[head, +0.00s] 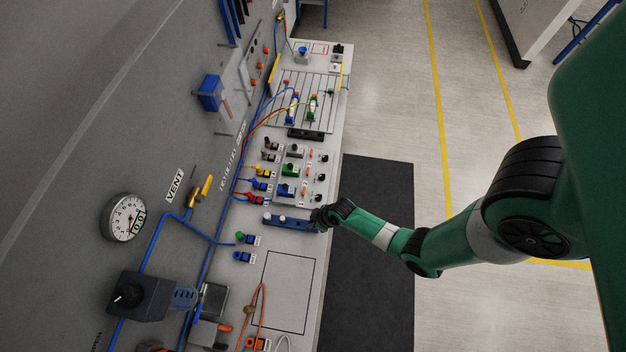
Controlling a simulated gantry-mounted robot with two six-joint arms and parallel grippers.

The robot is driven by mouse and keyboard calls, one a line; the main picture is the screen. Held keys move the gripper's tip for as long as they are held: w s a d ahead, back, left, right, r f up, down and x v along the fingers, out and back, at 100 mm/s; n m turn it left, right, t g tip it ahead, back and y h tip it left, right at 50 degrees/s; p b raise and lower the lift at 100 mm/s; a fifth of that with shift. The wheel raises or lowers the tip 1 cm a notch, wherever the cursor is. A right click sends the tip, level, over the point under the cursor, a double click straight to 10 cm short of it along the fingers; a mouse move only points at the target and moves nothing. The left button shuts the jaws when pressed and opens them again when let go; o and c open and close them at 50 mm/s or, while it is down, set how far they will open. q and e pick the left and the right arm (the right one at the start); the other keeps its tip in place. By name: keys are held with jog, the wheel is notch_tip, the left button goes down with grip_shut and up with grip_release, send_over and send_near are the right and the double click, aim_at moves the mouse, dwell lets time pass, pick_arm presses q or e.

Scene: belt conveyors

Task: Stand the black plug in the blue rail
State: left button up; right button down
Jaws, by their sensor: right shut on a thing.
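The blue rail (297,224) lies across the bench, below the block of coloured connectors. Small pale round pieces stand at its left end and near its middle. My right gripper (316,216) reaches in from the right and is at the rail's right end. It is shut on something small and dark. I take this to be the black plug, but it blends with the dark fingers, so its outline and tilt are unclear. I cannot tell whether it touches the rail. My left gripper is out of view.
Coloured connectors (257,185) with cables stand above the rail. Green and blue fittings (243,257) sit below it. An outlined panel (285,290) on the bench is bare. The grey wall panel on the left carries a gauge (123,218) and a vent valve (201,190).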

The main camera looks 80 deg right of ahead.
jog(key=shift+f, duration=0.1)
jog(key=shift+f+b, duration=0.3)
jog(key=shift+b, duration=0.05)
jog(key=shift+c, duration=1.4)
grip_release()
notch_tip(320, 180, up, 5)
jog(key=p, duration=0.5)
jog(key=shift+r+p, duration=0.65)
jog(key=shift+r, duration=0.45)
